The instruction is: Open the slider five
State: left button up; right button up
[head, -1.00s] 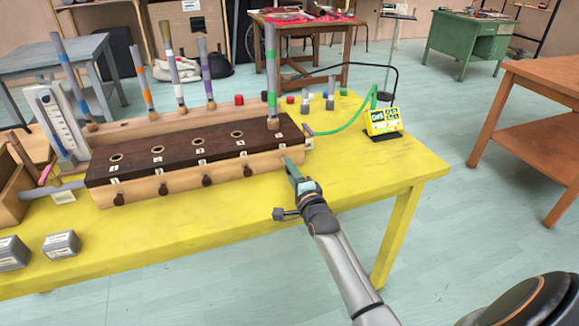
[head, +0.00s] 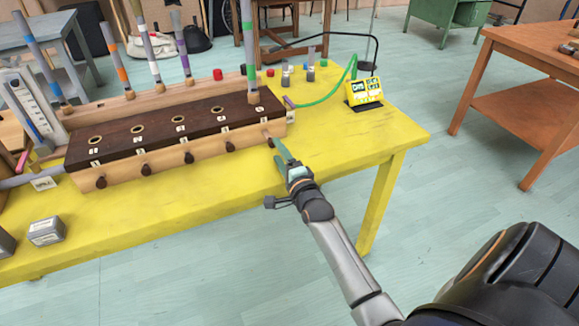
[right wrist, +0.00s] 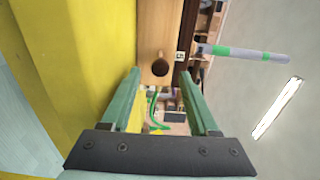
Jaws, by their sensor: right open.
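A long wooden box (head: 128,172) with a dark top (head: 120,139) stands on the yellow table. Round dark slider knobs, one of them here (head: 229,146), line its front face; the number labels are too small to read surely. My right gripper (head: 275,147) is at the right end of this face, and its fingers hide the rightmost knob in the head view. In the right wrist view that knob (right wrist: 161,68) shows between the open green fingers (right wrist: 160,77), near their tips, with gaps on both sides. My left gripper is out of view.
A tube with green bands (head: 248,45) stands upright in the box's rightmost hole; other banded tubes stand behind. A green cable runs to a yellow display device (head: 363,91). Small grey blocks (head: 46,231) sit at front left. The yellow table's (head: 340,140) right part is mostly clear.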

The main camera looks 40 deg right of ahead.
jog(key=v, duration=0.7)
jog(key=shift+s+p, duration=0.4)
jog(key=shift+a, duration=0.1)
